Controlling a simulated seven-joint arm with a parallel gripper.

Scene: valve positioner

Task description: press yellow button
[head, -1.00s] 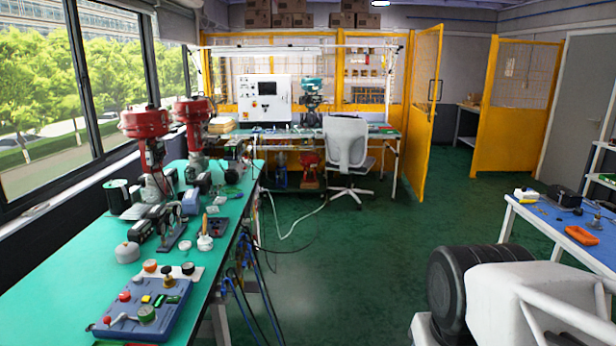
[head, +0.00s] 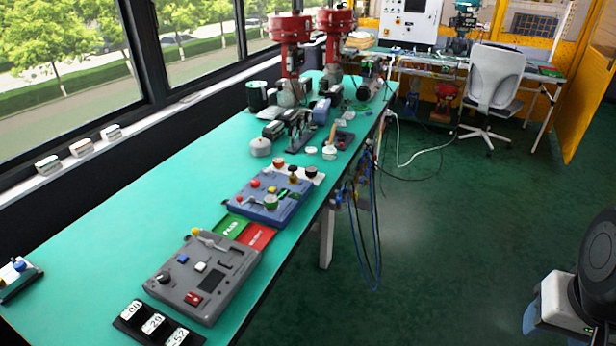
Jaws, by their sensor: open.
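A blue control box (head: 258,213) lies on the green bench top, near the middle of the head view. A small yellow button (head: 271,189) shows on its upper face, between a red button (head: 255,183) and small green buttons (head: 284,192). A round green knob (head: 270,202) sits in front of the yellow button. The details are small, and I cannot tell whether the button is pressed. My gripper is not in view. Only a white and black part of my own body shows at the lower right, apart from the bench.
A grey control box (head: 187,275) with a yellow-tipped lever stands nearer on the bench (head: 110,250). Green and red plates (head: 257,236) lie between the boxes. Black number blocks (head: 155,325) lie in front. Red-topped valves (head: 289,29) stand farther back. Blue cables hang at the bench's right edge.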

